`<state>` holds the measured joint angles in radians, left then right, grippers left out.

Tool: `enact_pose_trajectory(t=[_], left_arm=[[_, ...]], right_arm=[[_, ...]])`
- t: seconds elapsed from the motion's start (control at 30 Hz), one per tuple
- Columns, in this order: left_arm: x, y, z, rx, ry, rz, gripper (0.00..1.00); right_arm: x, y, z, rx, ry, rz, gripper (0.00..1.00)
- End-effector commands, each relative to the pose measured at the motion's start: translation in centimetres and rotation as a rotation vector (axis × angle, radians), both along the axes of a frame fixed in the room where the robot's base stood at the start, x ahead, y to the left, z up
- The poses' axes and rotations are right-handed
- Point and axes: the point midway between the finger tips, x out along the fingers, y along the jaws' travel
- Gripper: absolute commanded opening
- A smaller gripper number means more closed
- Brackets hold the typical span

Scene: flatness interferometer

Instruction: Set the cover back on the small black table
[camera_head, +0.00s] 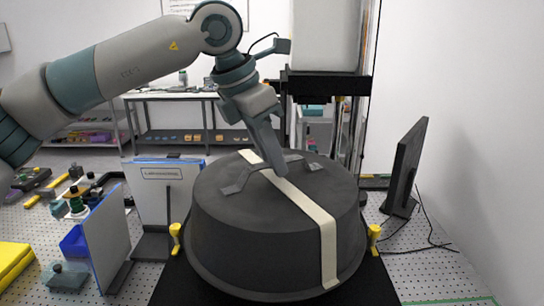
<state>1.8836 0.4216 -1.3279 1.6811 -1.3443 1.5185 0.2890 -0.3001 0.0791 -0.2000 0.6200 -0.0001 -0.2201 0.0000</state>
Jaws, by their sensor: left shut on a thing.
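The cover (270,235) is a large dark grey round drum in the middle of the head view, with a cream strap (326,240) running over its top and down its front. A grey bar handle (240,180) crosses its top. My left gripper (279,172) comes down from above and is shut on this handle. A black surface (375,285), seemingly the small black table, shows below and around the cover's lower rim. The cover looks level; whether its rim touches the surface I cannot tell. My right gripper is out of view.
Yellow posts stand left (176,238) and right (374,238) of the cover, close to its side. A monitor (405,168) stands at right, upright panels (107,240) at left. Small tools and a yellow case (14,262) lie on the perforated bench at left.

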Motion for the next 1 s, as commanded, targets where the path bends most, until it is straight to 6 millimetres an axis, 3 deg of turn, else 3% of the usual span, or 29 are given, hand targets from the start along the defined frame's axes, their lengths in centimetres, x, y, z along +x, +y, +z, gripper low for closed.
enact_pose_trajectory(t=[1.0], left_arm=[[0.0, 0.0, -3.3, -0.002, -0.001, 0.0, 0.0]], right_arm=[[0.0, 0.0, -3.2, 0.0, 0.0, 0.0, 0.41]])
